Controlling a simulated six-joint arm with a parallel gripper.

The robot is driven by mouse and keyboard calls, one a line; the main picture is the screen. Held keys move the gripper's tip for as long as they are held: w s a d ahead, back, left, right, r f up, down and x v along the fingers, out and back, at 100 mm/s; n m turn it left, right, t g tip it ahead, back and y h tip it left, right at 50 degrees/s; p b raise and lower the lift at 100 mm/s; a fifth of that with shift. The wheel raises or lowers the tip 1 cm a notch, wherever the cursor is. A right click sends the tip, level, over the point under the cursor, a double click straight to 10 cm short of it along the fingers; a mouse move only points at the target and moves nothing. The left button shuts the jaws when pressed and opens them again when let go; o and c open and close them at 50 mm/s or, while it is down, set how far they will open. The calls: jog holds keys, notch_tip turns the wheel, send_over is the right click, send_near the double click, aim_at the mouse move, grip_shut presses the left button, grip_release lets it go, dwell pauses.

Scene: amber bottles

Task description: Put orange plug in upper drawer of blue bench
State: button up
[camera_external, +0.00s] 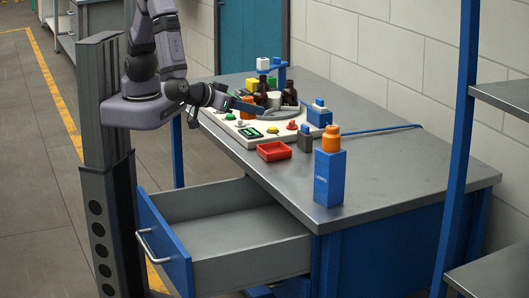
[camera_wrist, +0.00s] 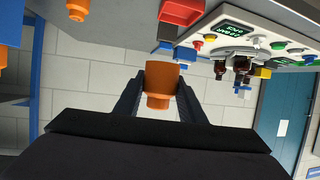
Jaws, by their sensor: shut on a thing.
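My gripper (camera_external: 236,104) is shut on the orange plug (camera_wrist: 161,80), which sits between the two fingers in the wrist view. In the external view the orange plug (camera_external: 248,102) shows at the fingertips, in front of the dark bottles and above the white control panel. The blue bench (camera_external: 400,172) has a grey top. Its upper drawer (camera_external: 165,243) is pulled open toward the left, and its grey inside looks empty. My gripper is above the bench top, higher than the drawer and behind it.
A blue box (camera_external: 329,178) with an orange top stands near the bench's front corner. A red tray (camera_external: 273,151) and a small grey block (camera_external: 305,139) stand beside the panel (camera_external: 240,128). Brown bottles (camera_external: 290,94) stand close to my gripper. A blue post (camera_external: 458,150) rises at right.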

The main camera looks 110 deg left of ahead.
jog(key=w+a+f+n+g+b, duration=0.25)
jog(key=w+b, duration=0.25)
jog(key=w, duration=0.7)
notch_tip(320, 180, up, 2)
jog(key=n+g+y+b, duration=0.2)
jog(key=n+g+b, duration=0.2)
jog(key=b, duration=0.6)
send_over(349, 140)
jog(key=shift+d+f+p, duration=0.2)
jog(key=shift+f+p, duration=0.1)
jog(key=shift+f, duration=2.1)
jog(key=shift+f, duration=0.1)
jog(key=shift+f, duration=4.9)
